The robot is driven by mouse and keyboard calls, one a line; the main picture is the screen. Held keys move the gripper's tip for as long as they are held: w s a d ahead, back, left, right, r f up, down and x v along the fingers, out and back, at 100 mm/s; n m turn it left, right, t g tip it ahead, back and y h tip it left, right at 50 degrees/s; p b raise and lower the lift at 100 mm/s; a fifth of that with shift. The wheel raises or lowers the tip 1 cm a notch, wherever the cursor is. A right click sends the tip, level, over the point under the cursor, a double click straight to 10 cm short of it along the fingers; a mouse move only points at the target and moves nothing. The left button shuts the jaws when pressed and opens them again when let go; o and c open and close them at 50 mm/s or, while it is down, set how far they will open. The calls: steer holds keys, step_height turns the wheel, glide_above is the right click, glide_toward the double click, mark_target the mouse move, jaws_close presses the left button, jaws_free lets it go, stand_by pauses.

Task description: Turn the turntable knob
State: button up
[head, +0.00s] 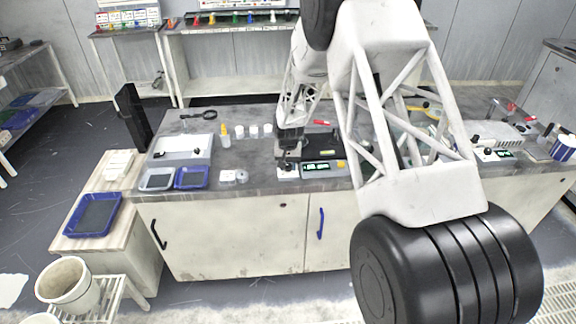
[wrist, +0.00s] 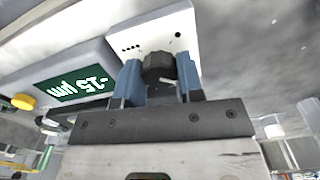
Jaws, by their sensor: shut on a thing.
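The turntable knob (wrist: 159,66) is a dark, ribbed round knob on a white panel (wrist: 150,38) in the wrist view. My gripper (wrist: 161,80) has blue fingers, one on each side of the knob, and is shut on it. In the head view my gripper (head: 288,148) is low over the bench, at a small white unit (head: 288,173). The knob is too small and covered there to make out well. A green display (wrist: 78,86) beside the panel reads -15 µm, upside down in the wrist view.
A yellow button (wrist: 23,101) is left of the display. On the bench (head: 258,182), blue-rimmed trays (head: 193,178), white cups (head: 253,129) and a yellow-capped bottle (head: 225,138) stand left of my gripper. A second control unit (head: 493,154) is at the right.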

mark_target(288, 165)
steer(key=shift+m, duration=0.6)
steer(key=o, duration=0.9)
steer(key=shift+r, duration=0.1)
steer(key=shift+r, duration=3.85)
